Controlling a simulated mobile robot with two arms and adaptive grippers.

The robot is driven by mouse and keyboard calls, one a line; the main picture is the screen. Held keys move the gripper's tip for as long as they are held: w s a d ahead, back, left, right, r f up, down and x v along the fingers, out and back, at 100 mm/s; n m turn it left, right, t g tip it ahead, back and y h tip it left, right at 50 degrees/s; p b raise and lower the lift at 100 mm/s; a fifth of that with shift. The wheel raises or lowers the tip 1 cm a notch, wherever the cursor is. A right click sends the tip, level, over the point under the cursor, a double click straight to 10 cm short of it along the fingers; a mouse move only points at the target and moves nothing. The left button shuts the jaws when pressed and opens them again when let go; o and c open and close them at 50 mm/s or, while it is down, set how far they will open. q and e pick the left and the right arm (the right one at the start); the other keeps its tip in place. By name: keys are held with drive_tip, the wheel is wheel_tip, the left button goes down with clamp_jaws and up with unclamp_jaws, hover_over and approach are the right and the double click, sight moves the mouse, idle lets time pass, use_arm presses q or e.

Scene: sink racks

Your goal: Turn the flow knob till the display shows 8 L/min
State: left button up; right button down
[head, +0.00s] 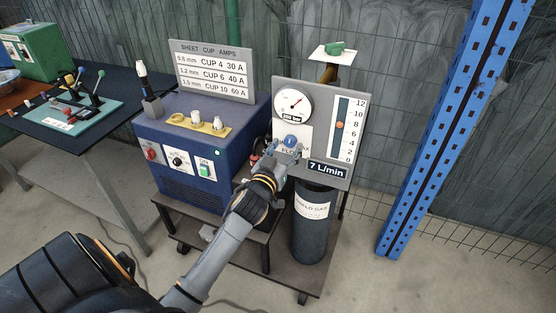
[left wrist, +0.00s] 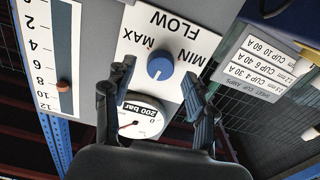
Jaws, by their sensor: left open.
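The blue flow knob (head: 291,141) sits on the grey gauge panel, on a white plate marked FLOW. In the left wrist view the knob (left wrist: 160,66) appears upside down, with a pale pointer line on its face and MIN and MAX beside it. My left gripper (head: 288,153) is at the knob, its open fingers (left wrist: 157,72) on either side. A gap shows between knob and fingers; depth is hard to judge. The display (head: 327,170) reads 7 L/min. The orange float (head: 340,125) in the flow tube stands between 6 and 8. My right gripper is not in view.
A round pressure gauge (head: 293,104) sits above the knob. A blue welding unit (head: 190,150) stands left of the panel, with a sheet/cup/amps sign (head: 212,70) behind it. A dark gas cylinder (head: 311,235) stands below. A blue post (head: 450,120) rises at the right.

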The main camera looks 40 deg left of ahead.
use_arm(q)
drive_tip(key=v, duration=1.1)
drive_tip(key=shift+w+a, duration=0.1)
drive_tip(key=s+d+f+m+g+h, duration=0.1)
drive_tip(key=s+d+f+g, duration=0.15)
drive_tip(key=f, duration=0.95)
drive_tip(key=s+d+f+m+g+h, duration=0.1)
drive_tip(key=s+d+f+g, duration=0.15)
drive_tip(key=f, duration=0.95)
drive_tip(key=s+d+f+m+g+h, duration=0.1)
drive_tip(key=s+d+f+g, duration=0.15)
drive_tip(key=f, duration=0.95)
drive_tip(key=s+d+f+m+g+h, duration=0.1)
drive_tip(key=s+d+f+g, duration=0.25)
drive_tip(key=s+f, duration=1)
drive_tip(key=s+f+m+g, duration=0.1)
drive_tip(key=s+f, duration=0.3)
drive_tip(key=s, duration=0.6)
drive_tip(key=s+f+g, duration=0.4)
drive_tip(key=s, duration=0.5)
drive_tip(key=shift+s+m, duration=0.35)
drive_tip(key=shift+m, duration=0.05)
drive_tip(key=shift+f, duration=0.1)
